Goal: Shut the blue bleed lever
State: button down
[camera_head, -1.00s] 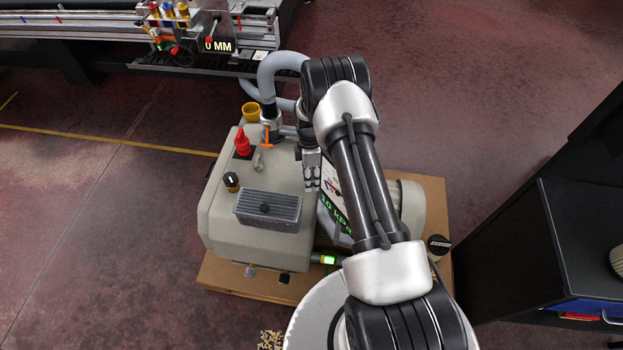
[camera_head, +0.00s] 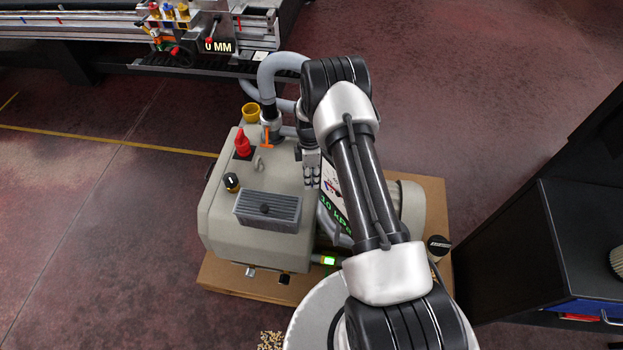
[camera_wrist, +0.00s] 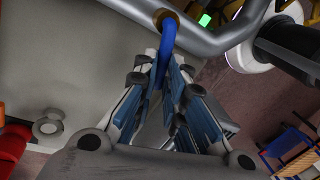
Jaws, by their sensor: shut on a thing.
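The blue bleed lever (camera_wrist: 168,38) shows in the wrist view as a bent blue rod hanging from a brass fitting on a grey pipe. Its lower end runs down between my fingers. My gripper (camera_wrist: 166,72) is shut on it, with a blue-padded finger on either side. In the head view my gripper (camera_head: 311,172) points down beside the right part of the beige pump housing (camera_head: 213,222). The lever is hidden there behind my gripper and wrist.
A red knob (camera_head: 242,146), an orange handle (camera_head: 267,137) and a black knob (camera_head: 232,182) stand on the pump to the left. A grey hose (camera_head: 272,72) rises behind. A gauge panel (camera_head: 336,205) reading 10 kPa is close to my arm. A dark cabinet (camera_head: 560,240) stands right.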

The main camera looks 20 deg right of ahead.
jog(key=shift+s, duration=0.1)
jog(key=shift+s+d+n+t+h+p, duration=0.2)
jog(key=shift+s+n+h+p, duration=0.5)
jog(key=shift+n, duration=1.65)
jog(key=shift+s+d+n+t+h+p, duration=0.2)
jog(key=shift+s+n+p, duration=0.25)
jog(key=shift+s+n, duration=1.3)
jog(key=shift+s+d+n+t+h+p, duration=0.1)
jog(key=shift+s+d+n+h+p, duration=0.35)
jog(key=shift+n, duration=2.55)
jog(key=shift+w+a, duration=0.15)
jog(key=c, duration=1.7)
grip_release()
jog(key=shift+o, duration=0.2)
